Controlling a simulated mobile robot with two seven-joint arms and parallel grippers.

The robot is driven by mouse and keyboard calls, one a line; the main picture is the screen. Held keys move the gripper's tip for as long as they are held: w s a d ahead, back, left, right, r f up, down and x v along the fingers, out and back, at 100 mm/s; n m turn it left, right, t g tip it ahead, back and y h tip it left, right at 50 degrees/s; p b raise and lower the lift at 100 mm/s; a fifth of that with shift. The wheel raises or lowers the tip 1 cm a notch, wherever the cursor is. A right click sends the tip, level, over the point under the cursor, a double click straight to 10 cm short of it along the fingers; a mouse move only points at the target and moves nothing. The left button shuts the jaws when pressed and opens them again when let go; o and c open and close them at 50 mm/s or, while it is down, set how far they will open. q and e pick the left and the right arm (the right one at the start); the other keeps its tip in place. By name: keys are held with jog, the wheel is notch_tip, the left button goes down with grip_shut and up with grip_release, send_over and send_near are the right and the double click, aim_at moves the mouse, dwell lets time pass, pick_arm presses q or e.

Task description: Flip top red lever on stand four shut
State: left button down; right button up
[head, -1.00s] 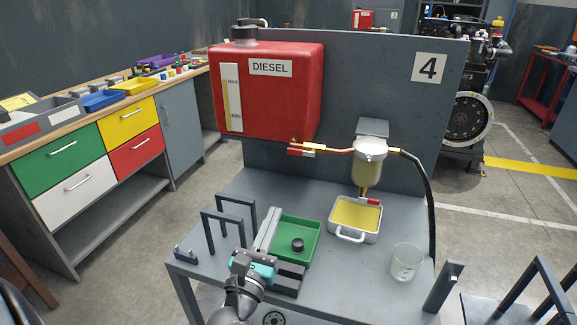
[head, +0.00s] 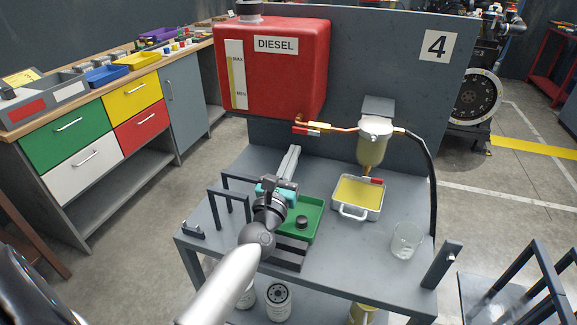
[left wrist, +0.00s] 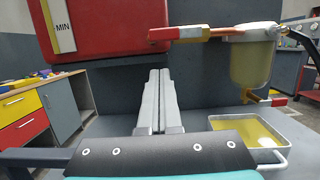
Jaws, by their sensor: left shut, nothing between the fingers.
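Stand four carries a number 4 sign (head: 437,46) on its grey back panel. The top red lever (head: 301,131) lies along the copper pipe just below the red diesel tank (head: 275,75). It also shows in the left wrist view (left wrist: 160,34). My left gripper (head: 292,152) is shut and empty, its long fingers pointing at the back panel. Its fingertips (left wrist: 158,72) appear below the lever in the left wrist view; I see no contact. A second red lever (left wrist: 279,102) sits under the filter bowl (left wrist: 254,65). My right gripper is not in view.
A pan of yellow fuel (head: 366,211) stands under the filter. A green tray (head: 310,223) lies below my left gripper. A glass beaker (head: 406,240) stands at the right, and grey brackets (head: 228,212) stand at the left. A black hose (head: 431,180) hangs at the right.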

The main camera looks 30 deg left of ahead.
aim_at(307, 130)
pick_arm(q)
jog(key=shift+r+p, duration=0.55)
jog(key=shift+r, duration=0.75)
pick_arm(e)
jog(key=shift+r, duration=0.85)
pick_arm(q)
jog(key=shift+d, duration=0.1)
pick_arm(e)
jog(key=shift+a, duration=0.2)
